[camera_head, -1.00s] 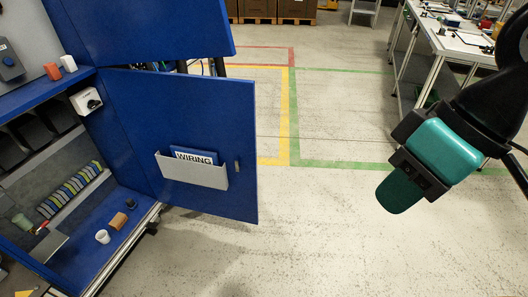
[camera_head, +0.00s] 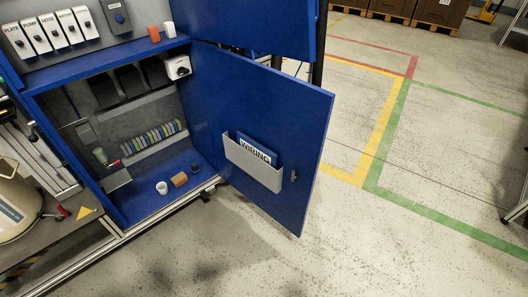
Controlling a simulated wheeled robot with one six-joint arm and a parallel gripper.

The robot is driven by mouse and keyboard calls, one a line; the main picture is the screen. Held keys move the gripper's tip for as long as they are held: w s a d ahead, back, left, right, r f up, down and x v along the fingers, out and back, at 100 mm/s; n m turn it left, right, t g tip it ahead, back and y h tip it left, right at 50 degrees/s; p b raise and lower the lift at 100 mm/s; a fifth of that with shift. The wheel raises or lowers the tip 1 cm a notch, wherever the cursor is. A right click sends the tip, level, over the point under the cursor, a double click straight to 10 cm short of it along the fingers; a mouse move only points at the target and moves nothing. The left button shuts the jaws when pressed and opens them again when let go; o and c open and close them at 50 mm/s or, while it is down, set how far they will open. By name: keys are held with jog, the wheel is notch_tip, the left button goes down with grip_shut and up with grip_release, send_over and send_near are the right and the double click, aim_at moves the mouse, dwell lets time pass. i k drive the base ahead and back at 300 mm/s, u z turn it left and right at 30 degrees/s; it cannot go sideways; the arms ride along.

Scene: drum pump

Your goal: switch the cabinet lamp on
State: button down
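The blue cabinet (camera_head: 120,205) stands at the left with its door (camera_head: 290,120) swung open to the right. A small white box with a black knob (camera_head: 178,67) is mounted at the cabinet's upper right inside, near the door hinge. The knob's exact setting is too small to read. I cannot pick out a lamp, or tell whether one is lit. My gripper is not in view.
Labelled switch boxes (camera_head: 60,32) and a grey box with a blue knob (camera_head: 117,17) are above. A white cup (camera_head: 162,188) and brown block (camera_head: 179,180) sit on the cabinet floor. A drum (camera_head: 15,205) stands left.

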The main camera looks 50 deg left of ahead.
aim_at(182, 70)
jog(key=z, duration=0.05)
jog(key=i, duration=3.9)
jog(key=u, duration=4.1)
jog(key=k, duration=0.45)
jog(key=u, duration=1.3)
jog(key=i, duration=0.6)
